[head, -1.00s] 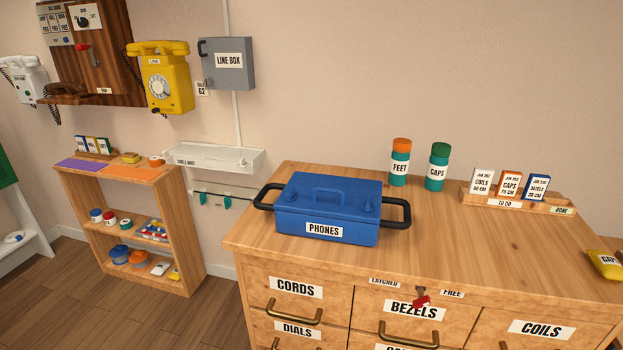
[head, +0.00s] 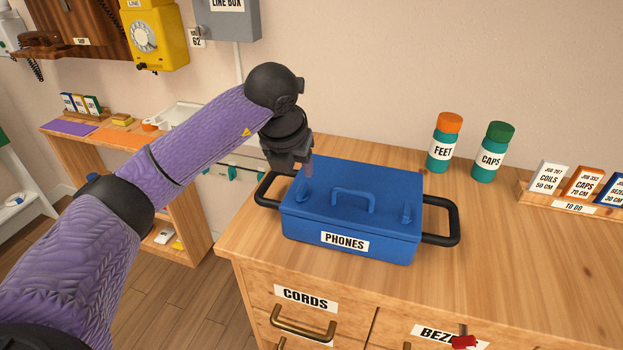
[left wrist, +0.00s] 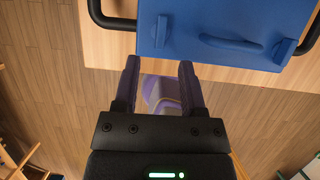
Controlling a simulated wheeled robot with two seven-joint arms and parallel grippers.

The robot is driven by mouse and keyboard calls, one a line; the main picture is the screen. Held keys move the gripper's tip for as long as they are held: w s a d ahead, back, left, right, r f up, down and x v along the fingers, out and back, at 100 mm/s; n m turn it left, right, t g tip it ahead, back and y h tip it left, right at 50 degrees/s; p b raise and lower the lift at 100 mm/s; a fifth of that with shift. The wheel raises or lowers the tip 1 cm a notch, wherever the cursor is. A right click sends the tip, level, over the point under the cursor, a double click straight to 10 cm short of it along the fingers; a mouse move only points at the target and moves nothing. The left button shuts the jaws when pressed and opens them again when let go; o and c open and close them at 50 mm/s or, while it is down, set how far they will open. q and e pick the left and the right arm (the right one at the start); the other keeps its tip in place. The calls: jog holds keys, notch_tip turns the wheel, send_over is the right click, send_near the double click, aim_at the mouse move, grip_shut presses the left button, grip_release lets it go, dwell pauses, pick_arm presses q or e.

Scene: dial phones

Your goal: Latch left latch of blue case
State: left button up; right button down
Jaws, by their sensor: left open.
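The blue case (head: 385,188) labelled PHONES sits on the wooden cabinet top with its lid down and its lid handle (head: 353,197) in the middle. Its left latch (head: 292,197) is a small blue piece near the lid's left front; it also shows in the left wrist view (left wrist: 162,31). I cannot tell whether it is latched. The right latch (head: 406,214) is near the right front. My left gripper (head: 307,167) is over the case's left rear part in the head view. In the left wrist view its fingers (left wrist: 159,72) are apart and empty, below the case's edge.
A black side handle (head: 268,191) sticks out at the case's left and another (head: 453,222) at its right. The FEET bottle (head: 444,148) and CAPS bottle (head: 491,155) stand behind to the right.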

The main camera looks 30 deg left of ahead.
aim_at(301, 187)
pick_arm(q)
jog(key=b+x, duration=0.1)
jog(key=x, duration=0.5)
jog(key=shift+f+b, duration=0.2)
jog(key=shift+b, duration=0.2)
jog(key=shift+w+f, duration=0.15)
jog(key=shift+f, duration=0.2)
jog(key=shift+c, duration=0.7)
jog(key=c, duration=0.5)
grip_shut()
pick_arm(e)
jog(key=shift+s+f, duration=0.15)
jog(key=shift+f, duration=0.5)
jog(key=shift+s+f, duration=0.15)
jog(key=shift+f, duration=0.45)
